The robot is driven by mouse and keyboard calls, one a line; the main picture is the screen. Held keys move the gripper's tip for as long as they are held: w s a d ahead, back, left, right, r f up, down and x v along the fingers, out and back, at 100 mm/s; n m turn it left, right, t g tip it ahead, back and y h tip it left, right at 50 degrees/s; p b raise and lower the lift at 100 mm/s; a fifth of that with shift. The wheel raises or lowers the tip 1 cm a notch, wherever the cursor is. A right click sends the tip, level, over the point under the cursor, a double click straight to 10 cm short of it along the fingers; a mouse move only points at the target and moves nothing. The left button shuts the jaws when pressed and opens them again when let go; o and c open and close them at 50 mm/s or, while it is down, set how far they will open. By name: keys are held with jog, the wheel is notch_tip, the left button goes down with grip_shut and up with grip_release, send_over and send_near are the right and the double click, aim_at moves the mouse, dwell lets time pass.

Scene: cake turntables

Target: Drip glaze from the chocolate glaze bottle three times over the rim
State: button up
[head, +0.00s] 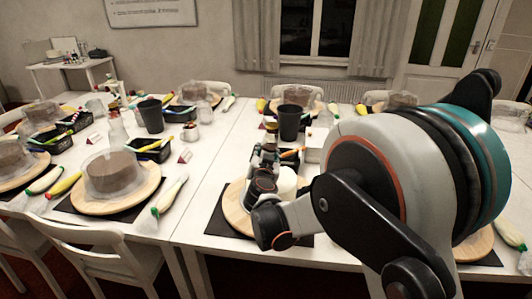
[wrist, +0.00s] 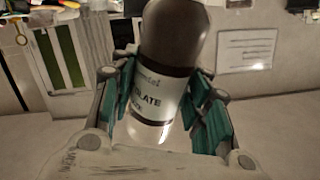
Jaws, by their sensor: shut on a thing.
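My gripper (wrist: 163,100) is shut on the chocolate glaze bottle (wrist: 172,35), a dark bottle with a pale label reading "LATE" in the wrist view. The teal finger pads press on both sides of it. In the head view my arm hides most of the bottle, and I cannot tell its tilt there. My gripper (head: 264,160) is over or near a pale cake (head: 287,184) on a round wooden turntable (head: 235,213). Much of the cake and its rim is hidden by my arm. I cannot make out any glaze drips.
A covered brown cake (head: 112,172) stands on another wooden board to the left. A black cup (head: 289,122) stands behind my gripper. A black tray (head: 152,151) and piping bags (head: 170,195) lie on the left table. The white tabletop (head: 190,218) is clear left of the turntable.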

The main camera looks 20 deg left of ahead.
jog(key=shift+f, duration=0.75)
jog(key=shift+r, duration=0.1)
jog(key=shift+o, duration=0.2)
jog(key=shift+s, duration=0.15)
jog(key=c, duration=0.3)
dwell(0.3)
jog(key=o, duration=0.3)
jog(key=shift+c, duration=0.2)
dwell(0.7)
